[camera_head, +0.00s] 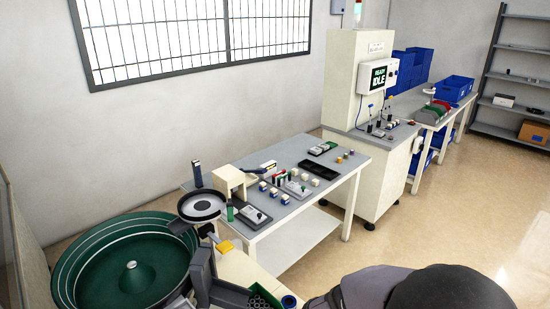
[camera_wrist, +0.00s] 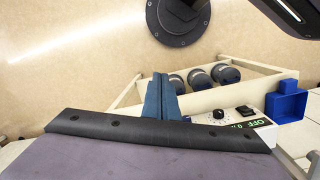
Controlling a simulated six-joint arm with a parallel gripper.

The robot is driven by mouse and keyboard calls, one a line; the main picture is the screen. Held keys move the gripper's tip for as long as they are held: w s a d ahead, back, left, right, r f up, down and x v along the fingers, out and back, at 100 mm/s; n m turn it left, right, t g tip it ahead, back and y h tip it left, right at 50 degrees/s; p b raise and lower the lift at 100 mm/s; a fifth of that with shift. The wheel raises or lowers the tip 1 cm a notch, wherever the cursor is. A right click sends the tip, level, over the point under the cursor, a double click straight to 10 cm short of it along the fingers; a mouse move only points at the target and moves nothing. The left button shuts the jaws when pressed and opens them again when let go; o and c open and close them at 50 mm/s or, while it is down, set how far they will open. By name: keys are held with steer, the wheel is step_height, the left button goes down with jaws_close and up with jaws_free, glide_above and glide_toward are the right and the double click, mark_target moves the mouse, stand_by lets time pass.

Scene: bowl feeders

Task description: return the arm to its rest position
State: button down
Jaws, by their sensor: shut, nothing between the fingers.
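In the wrist view my gripper (camera_wrist: 161,80) shows as two blue fingers standing side by side above a dark bolted bar. The fingers are together and nothing shows between them. They point toward the beige floor and a pale frame, with no workpiece at their tips. In the head view, dark rounded parts of my arm fill the bottom right corner. The fingers do not show there.
A green bowl feeder (camera_head: 128,262) stands at the lower left. The grey worktable (camera_head: 345,176) holds small parts and trays beside a white cabinet (camera_head: 345,80). In the wrist view a controller (camera_wrist: 218,115) and blue bin (camera_wrist: 287,103) lie right of the fingers.

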steer(key=d+r+m+t+y, duration=0.1)
steer(key=d+r+m, duration=0.3)
steer(key=d+r, duration=0.1)
steer(key=shift+r, duration=0.3)
stand_by(0.9)
